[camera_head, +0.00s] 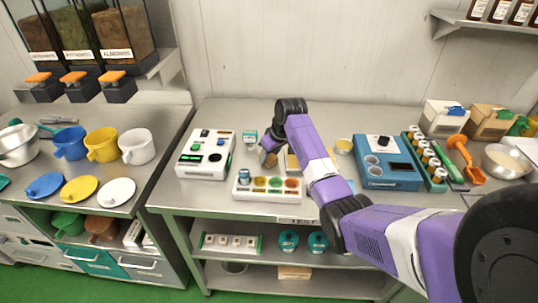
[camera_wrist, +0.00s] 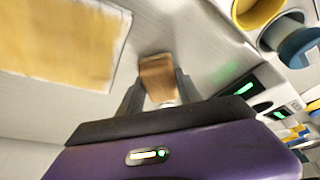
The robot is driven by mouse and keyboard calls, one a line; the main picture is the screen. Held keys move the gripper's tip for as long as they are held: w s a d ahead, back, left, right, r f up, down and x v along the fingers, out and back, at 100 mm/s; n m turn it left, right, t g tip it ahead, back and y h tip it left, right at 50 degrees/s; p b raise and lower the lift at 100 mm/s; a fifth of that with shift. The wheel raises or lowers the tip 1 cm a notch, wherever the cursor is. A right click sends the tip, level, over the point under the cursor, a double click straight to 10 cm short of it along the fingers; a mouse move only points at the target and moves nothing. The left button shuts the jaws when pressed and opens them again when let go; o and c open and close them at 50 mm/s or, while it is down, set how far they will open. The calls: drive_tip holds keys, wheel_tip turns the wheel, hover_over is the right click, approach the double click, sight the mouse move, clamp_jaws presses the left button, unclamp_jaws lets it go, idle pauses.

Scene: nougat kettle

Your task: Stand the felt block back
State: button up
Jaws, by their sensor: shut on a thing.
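My gripper (camera_wrist: 158,88) is shut on a small brown block, the felt block (camera_wrist: 157,76), which shows between the two fingers in the wrist view. In the head view my gripper (camera_head: 269,156) is over the middle bench, between the white device and my arm. The block is too small there to make out clearly, and I cannot tell whether it touches the bench.
A white device (camera_head: 206,154) stands left, a blue device (camera_head: 387,162) right. A yellow-topped flat piece (camera_wrist: 60,38) lies beside the gripper.

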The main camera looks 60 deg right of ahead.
drive_tip(key=o, duration=1.3)
drive_tip(key=shift+f, duration=0.1)
drive_tip(key=b+v, duration=0.1)
drive_tip(key=v, duration=1.1)
